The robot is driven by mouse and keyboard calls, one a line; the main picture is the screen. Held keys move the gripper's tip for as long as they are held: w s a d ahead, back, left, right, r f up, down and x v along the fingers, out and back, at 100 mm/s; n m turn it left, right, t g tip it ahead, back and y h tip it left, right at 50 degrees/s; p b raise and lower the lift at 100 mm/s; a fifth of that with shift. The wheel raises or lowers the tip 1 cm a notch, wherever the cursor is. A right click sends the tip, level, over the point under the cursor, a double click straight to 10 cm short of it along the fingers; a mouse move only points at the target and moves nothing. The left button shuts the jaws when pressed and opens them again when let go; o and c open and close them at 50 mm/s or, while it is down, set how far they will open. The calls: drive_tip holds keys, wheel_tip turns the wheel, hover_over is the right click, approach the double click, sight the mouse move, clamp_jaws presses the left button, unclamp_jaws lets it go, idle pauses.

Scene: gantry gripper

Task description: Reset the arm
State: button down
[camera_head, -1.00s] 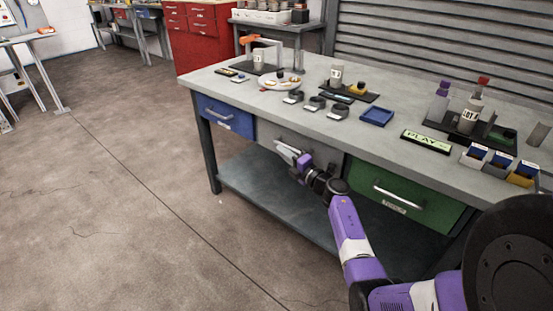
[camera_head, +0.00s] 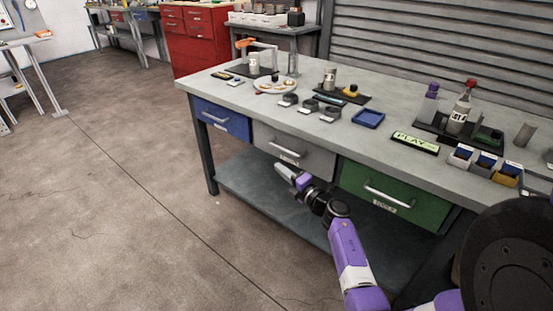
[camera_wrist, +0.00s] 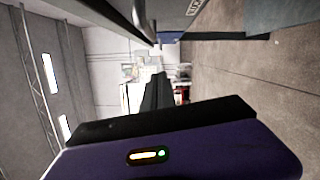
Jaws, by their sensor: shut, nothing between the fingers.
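My arm (camera_head: 345,245), purple and white, reaches in front of the workbench from the lower right. My gripper (camera_head: 282,170) is shut and empty, in front of and just below the grey middle drawer (camera_head: 312,157). It looks apart from that drawer's handle (camera_head: 284,144). In the wrist view the dark fingers (camera_wrist: 156,93) stand close together beyond the purple gripper body. A grey drawer or bench edge runs close along the top of that view.
The workbench (camera_head: 225,90) also has a blue drawer (camera_head: 222,118) and a green drawer (camera_head: 395,195), which look shut. On top are a blue tray (camera_head: 368,118), a PLAY sign (camera_head: 415,143), bottles (camera_head: 461,110) and small bins (camera_head: 484,162). The floor (camera_head: 110,200) to the left is clear.

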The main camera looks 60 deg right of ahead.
drive_tip(key=shift+v, duration=2.1)
drive_tip(key=shift+a, duration=0.1)
wheel_tip(320, 180, up, 5)
drive_tip(key=s+d+m+h, duration=0.2)
drive_tip(key=m+h, duration=0.1)
drive_tip(key=m, duration=0.1)
drive_tip(key=s+a+r+m+h, duration=0.1)
drive_tip(key=a+r+m+h, duration=0.15)
drive_tip(key=a+m, duration=0.4)
drive_tip(key=s+a+m+y, duration=0.2)
drive_tip(key=s+a+m, duration=0.1)
drive_tip(key=a, duration=0.9)
drive_tip(key=s+a+m+y, duration=0.2)
drive_tip(key=s+a+m, duration=0.1)
drive_tip(key=a, duration=0.9)
drive_tip(key=s+a+r+n+g+y, duration=0.1)
drive_tip(key=s+a+y, duration=0.45)
drive_tip(key=a, duration=0.25)
drive_tip(key=s+a+r+g+y, duration=0.1)
drive_tip(key=s+a+y, duration=0.3)
drive_tip(key=s+a, duration=0.4)
wheel_tip(320, 180, up, 12)
drive_tip(key=a+p, duration=0.1)
drive_tip(key=p, duration=1.2)
drive_tip(key=shift+w, duration=0.4)
